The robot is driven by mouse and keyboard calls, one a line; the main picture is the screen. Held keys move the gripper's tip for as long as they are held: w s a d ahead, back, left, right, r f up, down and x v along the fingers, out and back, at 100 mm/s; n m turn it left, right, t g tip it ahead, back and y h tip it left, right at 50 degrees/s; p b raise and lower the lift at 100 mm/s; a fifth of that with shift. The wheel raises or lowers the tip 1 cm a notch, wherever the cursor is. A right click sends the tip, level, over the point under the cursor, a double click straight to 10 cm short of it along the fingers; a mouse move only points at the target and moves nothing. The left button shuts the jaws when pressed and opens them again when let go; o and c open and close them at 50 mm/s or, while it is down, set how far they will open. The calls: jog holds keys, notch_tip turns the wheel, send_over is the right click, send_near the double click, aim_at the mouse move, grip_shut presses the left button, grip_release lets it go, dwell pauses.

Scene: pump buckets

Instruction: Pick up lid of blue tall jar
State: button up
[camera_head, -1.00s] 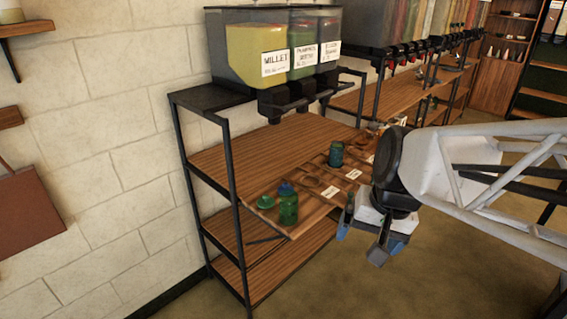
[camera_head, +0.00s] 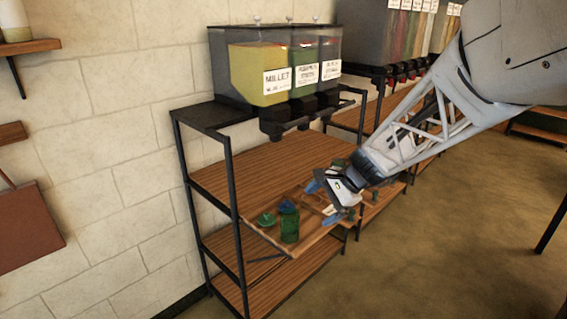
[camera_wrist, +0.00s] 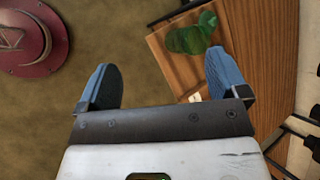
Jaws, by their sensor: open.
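A tall green jar (camera_head: 289,226) stands upright near the front left corner of the pull-out wooden board, with a blue-teal lid (camera_head: 288,206) on top. A loose green lid (camera_head: 266,219) lies just to its left. My gripper (camera_head: 323,203) is open and empty, to the right of the tall jar and a little above the board. In the wrist view, the blue fingertips (camera_wrist: 162,82) are wide apart with nothing between them. A green jar-like shape (camera_wrist: 188,38) lies beyond the right finger. I cannot make out a blue tall jar now; my arm covers part of the board.
The board (camera_head: 262,236) sticks out from a black-framed shelf (camera_head: 228,180). Bulk dispensers (camera_head: 285,70) stand above the shelf. A maroon round object (camera_wrist: 28,40) stands on the floor (camera_wrist: 110,30). Floor in front is clear.

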jog(key=w+f+m+t+y, duration=0.15)
jog(key=w+f+m, duration=0.3)
jog(key=w, duration=0.45)
jog(key=w+f+m+t+y, duration=0.1)
jog(key=w+f+m+y, duration=0.15)
jog(key=w+f, duration=0.5)
jog(key=m, duration=0.4)
send_near(283, 205)
jog(key=shift+s+a+r+t, duration=0.2)
jog(key=shift+s+a+t, duration=0.25)
jog(key=shift+a, duration=0.15)
jog(key=shift+w+a+f+y, duration=0.3)
jog(key=shift+w+f+y, duration=0.1)
jog(key=shift+f, duration=0.05)
jog(key=shift+a, duration=0.1)
jog(key=shift+x, duration=1.2)
jog(key=shift+w, duration=0.1)
jog(key=shift+x, duration=2.55)
